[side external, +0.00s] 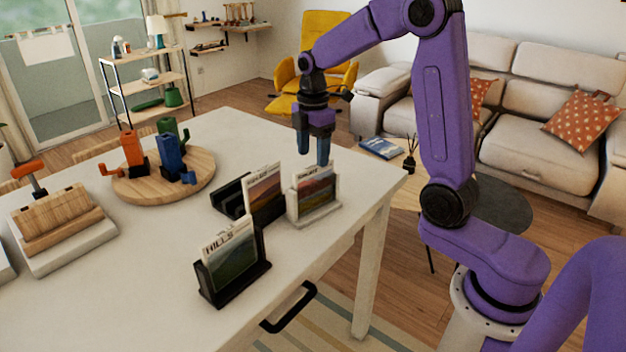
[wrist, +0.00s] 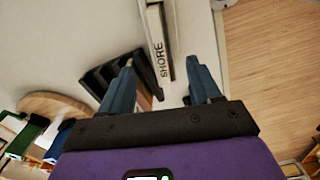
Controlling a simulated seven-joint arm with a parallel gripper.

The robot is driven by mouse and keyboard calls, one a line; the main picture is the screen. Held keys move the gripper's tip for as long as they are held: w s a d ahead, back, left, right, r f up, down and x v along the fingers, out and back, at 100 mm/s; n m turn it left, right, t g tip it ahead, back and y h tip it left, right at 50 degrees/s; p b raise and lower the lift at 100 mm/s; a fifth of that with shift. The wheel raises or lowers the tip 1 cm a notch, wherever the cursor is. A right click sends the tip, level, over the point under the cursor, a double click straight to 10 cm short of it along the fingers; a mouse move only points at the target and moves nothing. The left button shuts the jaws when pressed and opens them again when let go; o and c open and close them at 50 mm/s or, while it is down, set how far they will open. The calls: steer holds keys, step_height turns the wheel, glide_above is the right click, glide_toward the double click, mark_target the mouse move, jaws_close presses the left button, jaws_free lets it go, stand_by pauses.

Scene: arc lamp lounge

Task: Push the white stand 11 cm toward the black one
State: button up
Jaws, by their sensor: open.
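The white stand (side external: 314,216) holds an upright picture card (side external: 316,190) near the table's right edge. The black stand (side external: 236,286) holds a card marked HILLS (side external: 231,259) nearer the camera, to the left. My gripper (side external: 323,162) is open and points down, just above and behind the white stand in the side view; I cannot tell whether it touches it. In the wrist view my open fingers (wrist: 160,64) straddle the view of a card edge marked SHORE (wrist: 160,60). Nothing is held.
A black slotted rack (side external: 229,198) stands left of the white stand, with a tall card (side external: 265,194) by it. It also shows in the wrist view (wrist: 100,76). A round wooden board (side external: 190,190) with coloured mug-like objects lies farther left.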

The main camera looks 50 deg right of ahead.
mark_target(313, 181)
step_height(313, 181, down, 9)
steer(key=shift+r, duration=0.1)
stand_by(0.3)
jaws_close()
steer(key=shift+s+a, duration=0.4)
steer(key=shift+s, duration=0.45)
steer(key=shift+o, duration=0.4)
jaws_free()
